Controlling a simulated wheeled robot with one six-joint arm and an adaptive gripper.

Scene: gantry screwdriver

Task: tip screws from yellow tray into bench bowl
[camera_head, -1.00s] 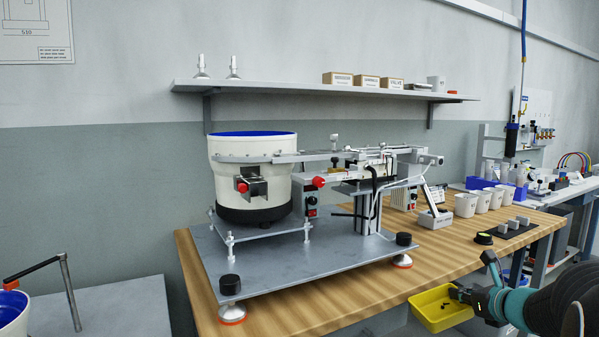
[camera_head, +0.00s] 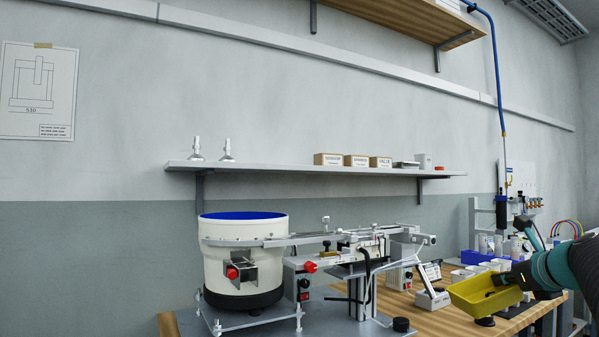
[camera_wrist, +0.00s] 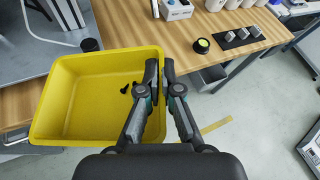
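The yellow tray (camera_head: 470,299) is held in the air at the right in the head view, in front of the bench. It looks roughly level. In the wrist view the tray (camera_wrist: 75,110) fills the left side, with a few dark screws (camera_wrist: 125,89) on its floor near the right wall. My gripper (camera_wrist: 160,72) is closed on that right wall, one finger on each side; in the head view it is at the tray's right end (camera_head: 524,268). The bench bowl (camera_head: 225,262), a white round feeder bowl with blue inside, stands at centre-left, well apart from the tray. Its inner floor is hidden.
A metal rail and feeder mechanism (camera_head: 345,250) extends right from the bowl. A wall shelf (camera_head: 300,168) with small boxes hangs above. White cups stand behind the tray. A black round knob (camera_wrist: 202,46) and a dark mat with grey blocks (camera_wrist: 240,37) lie on the wooden bench.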

